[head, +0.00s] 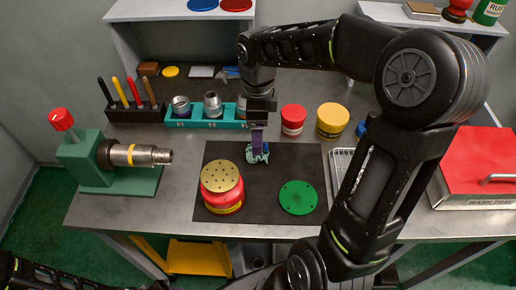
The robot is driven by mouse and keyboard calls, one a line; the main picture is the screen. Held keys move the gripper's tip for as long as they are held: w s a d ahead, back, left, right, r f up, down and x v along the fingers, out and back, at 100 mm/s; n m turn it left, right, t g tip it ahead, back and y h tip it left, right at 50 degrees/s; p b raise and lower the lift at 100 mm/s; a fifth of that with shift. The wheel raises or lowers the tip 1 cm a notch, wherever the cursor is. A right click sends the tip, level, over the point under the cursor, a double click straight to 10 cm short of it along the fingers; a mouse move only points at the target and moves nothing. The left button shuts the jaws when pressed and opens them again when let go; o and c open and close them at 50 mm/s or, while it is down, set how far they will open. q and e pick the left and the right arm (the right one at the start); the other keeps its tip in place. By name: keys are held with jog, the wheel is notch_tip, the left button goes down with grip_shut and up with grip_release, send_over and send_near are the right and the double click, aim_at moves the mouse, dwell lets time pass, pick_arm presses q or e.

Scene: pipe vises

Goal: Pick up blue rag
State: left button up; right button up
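A small crumpled blue-teal cloth (258,154), which looks like the blue rag, lies on the black mat (235,152) near its back edge. My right gripper (257,136) points down directly over the cloth, with its fingertips at or just above it. A narrow dark purple-blue strip shows between the gripper body and the cloth. I cannot tell whether the fingers are open or closed on the cloth. Part of my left arm shows at the bottom left; its gripper is not in view.
A red can with perforated lid (222,187) and a green disc (298,197) sit on the mat. Behind are a teal socket tray (228,124), red jar (293,120) and yellow jar (332,120). A green vise holding a pipe (135,155) stands left, a red-lidded wash tray (480,165) right.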

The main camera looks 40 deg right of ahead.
jog(key=shift+f, duration=1.35)
jog(key=f+p, duration=0.1)
jog(key=f, duration=0.3)
jog(key=shift+w+d+p, duration=0.1)
jog(key=shift+w+p, duration=0.1)
jog(key=shift+p, duration=0.2)
jog(key=shift+f, duration=0.6)
jog(key=shift+c, duration=0.2)
